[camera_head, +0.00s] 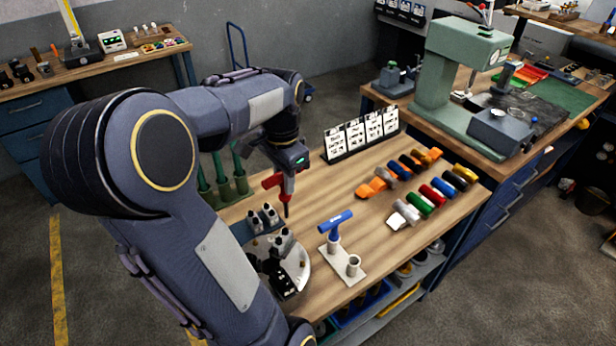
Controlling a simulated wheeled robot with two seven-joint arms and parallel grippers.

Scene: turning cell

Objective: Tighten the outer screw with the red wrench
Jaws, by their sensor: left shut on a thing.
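My left gripper (288,171) is above the left part of the wooden workbench and shut on the red wrench (284,183). The wrench hangs with its dark shaft pointing down, its tip above the bench near the dark tool holders (264,219). The blue wrench (335,224) stands upright in a pale two-socket stand (340,262); the front socket is empty. A round pale fixture (297,262) with black parts sits at the bench's front left, partly hidden by my left arm. I cannot make out the outer screw. My right gripper is not in view.
Several colored cylinders and orange clips (378,184) lie on the right half of the workbench (400,235). A row of picture cards (361,136) stands at the back edge. Green posts (222,178) rise at the left. A green press (445,75) stands on the bench behind.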

